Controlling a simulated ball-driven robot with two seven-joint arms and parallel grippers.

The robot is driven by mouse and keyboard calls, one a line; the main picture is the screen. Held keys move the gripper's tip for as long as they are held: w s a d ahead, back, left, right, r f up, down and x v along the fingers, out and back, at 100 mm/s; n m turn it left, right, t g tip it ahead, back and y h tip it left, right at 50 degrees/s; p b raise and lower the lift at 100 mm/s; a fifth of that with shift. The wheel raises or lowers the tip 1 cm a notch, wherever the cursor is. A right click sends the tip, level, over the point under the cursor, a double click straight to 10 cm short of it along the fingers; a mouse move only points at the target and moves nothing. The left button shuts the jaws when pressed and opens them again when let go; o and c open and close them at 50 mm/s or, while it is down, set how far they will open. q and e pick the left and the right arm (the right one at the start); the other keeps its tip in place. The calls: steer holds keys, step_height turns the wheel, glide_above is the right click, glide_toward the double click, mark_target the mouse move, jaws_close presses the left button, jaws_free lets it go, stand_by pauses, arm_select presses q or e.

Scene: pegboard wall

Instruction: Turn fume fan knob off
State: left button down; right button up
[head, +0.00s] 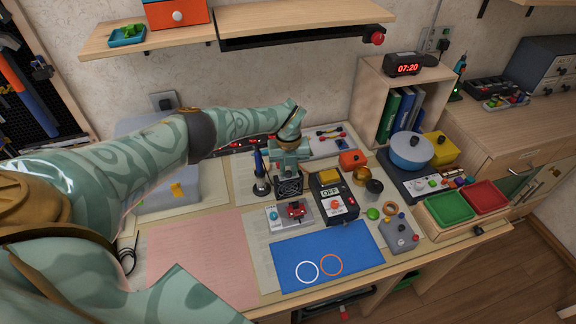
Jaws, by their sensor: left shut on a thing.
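The fume fan (289,186) looks like a small dark box with a pale fan pattern on its front face. It stands upright on the bench near the middle of the head view. My left gripper (289,172) points down at the top of this box and is shut. Its fingers and hand hide the knob, so I cannot see which way the knob is turned. My right gripper is not in view.
A soldering iron in its stand (260,177) is close on the left. A dark box marked OFF (329,196) stands close on the right. A grey unit with a red part (289,216) lies in front.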

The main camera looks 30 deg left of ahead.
arm_select(q)
steer(key=n+p, duration=0.1)
steer(key=n, duration=0.3)
steer(key=shift+r+n, duration=0.15)
steer(key=shift+n, duration=0.25)
stand_by(0.4)
steer(key=c, duration=1.3)
jaws_free()
step_height(320, 180, up, 8)
steer(key=p, duration=0.5)
steer(key=shift+a, duration=0.1)
step_height(320, 180, up, 7)
steer(key=p, duration=0.2)
glide_above(288, 172)
steer(key=shift+r, duration=0.55)
